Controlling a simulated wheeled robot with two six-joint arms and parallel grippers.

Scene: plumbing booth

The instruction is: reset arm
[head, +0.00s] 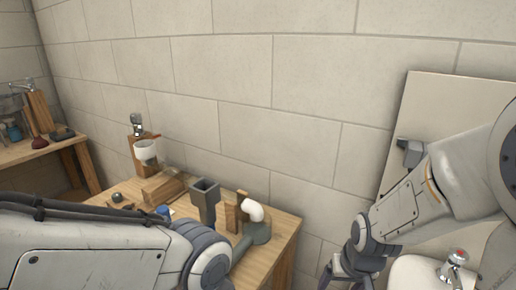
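My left arm (90,250) comes in from the lower left and ends in view at a grey joint in front of the workbench. Its gripper does not show. My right arm (410,205) reaches down from the right edge. My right gripper (350,275) is a dark shape at the bottom edge, beside the white basin. It is partly cut off by the frame, and its fingertips and any grip are hidden.
A wooden workbench (276,248) against the block wall bears a white cup-like part (145,150), a grey open-topped holder (205,195) and a white elbow pipe (252,210). A white basin (415,272) with a tap (457,262) stands lower right. Another wooden bench (50,147) stands far left.

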